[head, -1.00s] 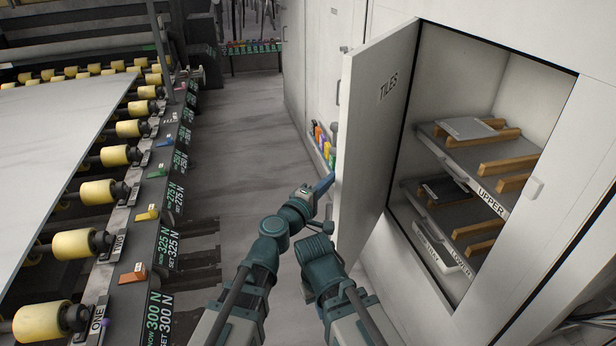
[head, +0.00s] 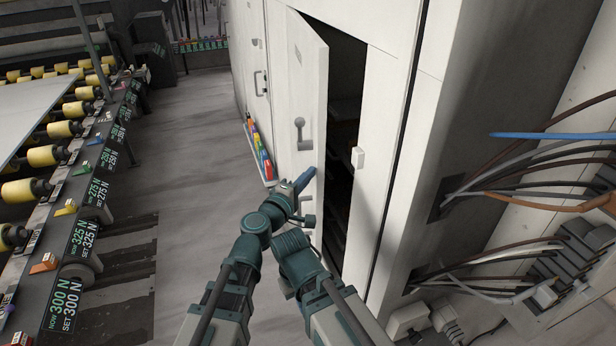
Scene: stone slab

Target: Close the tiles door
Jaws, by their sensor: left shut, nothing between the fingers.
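The tiles door (head: 300,95) is a white cabinet door standing ajar. Its outer face, with a grey handle (head: 300,132), is turned toward me, and its free edge is on the right. A dark gap (head: 343,110) shows between that edge and the cabinet frame (head: 385,130). My left gripper (head: 305,181) is shut and empty, its blue fingers at the outer face below the handle, near the free edge. They appear to touch the door. My right arm shows at the bottom, but its gripper cannot be seen.
Cables (head: 540,165) hang from the cabinet's right side. A conveyor with yellow rollers (head: 45,155) and force displays (head: 72,300) runs along the left. Coloured items (head: 260,155) sit on a low ledge left of the door. Grey floor (head: 190,130) is free between.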

